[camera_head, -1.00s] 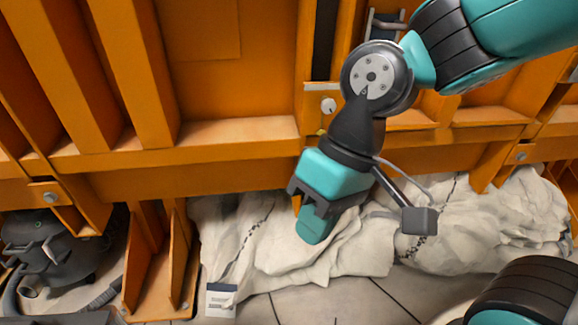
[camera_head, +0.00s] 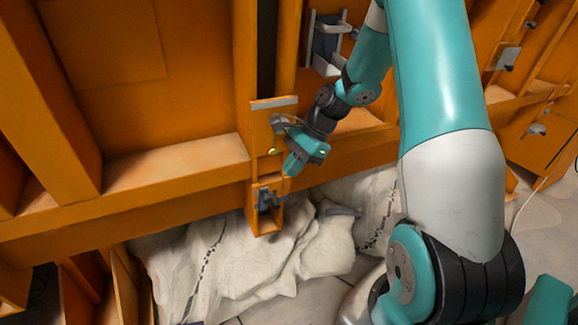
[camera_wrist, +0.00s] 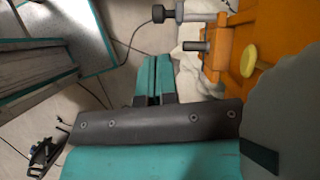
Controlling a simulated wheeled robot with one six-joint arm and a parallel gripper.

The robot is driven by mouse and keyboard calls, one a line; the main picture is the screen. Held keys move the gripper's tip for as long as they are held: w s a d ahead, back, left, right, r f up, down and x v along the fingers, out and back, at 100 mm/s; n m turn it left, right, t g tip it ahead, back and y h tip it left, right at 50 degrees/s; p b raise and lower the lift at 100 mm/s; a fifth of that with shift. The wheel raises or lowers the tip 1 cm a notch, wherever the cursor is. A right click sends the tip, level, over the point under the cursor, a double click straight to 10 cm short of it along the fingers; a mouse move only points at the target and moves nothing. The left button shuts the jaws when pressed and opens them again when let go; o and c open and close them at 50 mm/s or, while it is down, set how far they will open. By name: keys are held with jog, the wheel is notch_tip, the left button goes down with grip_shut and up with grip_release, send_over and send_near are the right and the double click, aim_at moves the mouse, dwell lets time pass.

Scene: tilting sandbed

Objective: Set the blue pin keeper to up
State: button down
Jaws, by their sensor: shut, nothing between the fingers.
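A small dark blue-grey keeper (camera_head: 267,199) sits on an orange bracket low on the orange frame in the head view. Its exact position is too small to read, and I cannot be sure it is the blue one. My gripper (camera_head: 291,166) is just above and right of it, apart from it, fingers pointing down and left. In the wrist view my gripper (camera_wrist: 155,66) has its teal fingers together with nothing between them.
Orange ribs and a ledge (camera_head: 130,192) surround the bracket. White sacks (camera_head: 235,262) lie below on the tiled floor. A grey bracket with a dark blue part (camera_head: 325,45) is mounted higher up. A grey-headed bolt (camera_wrist: 168,14) stands at the top of the wrist view.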

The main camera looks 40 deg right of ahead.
aim_at(269, 197)
jog(key=x, duration=0.7)
jog(key=shift+d, duration=0.1)
jog(key=shift+w+a+r+p, duration=0.15)
jog(key=shift+a+r+p, duration=0.05)
jog(key=shift+a+p, duration=0.6)
jog(key=shift+a+f, duration=0.1)
jog(key=shift+f, duration=0.1)
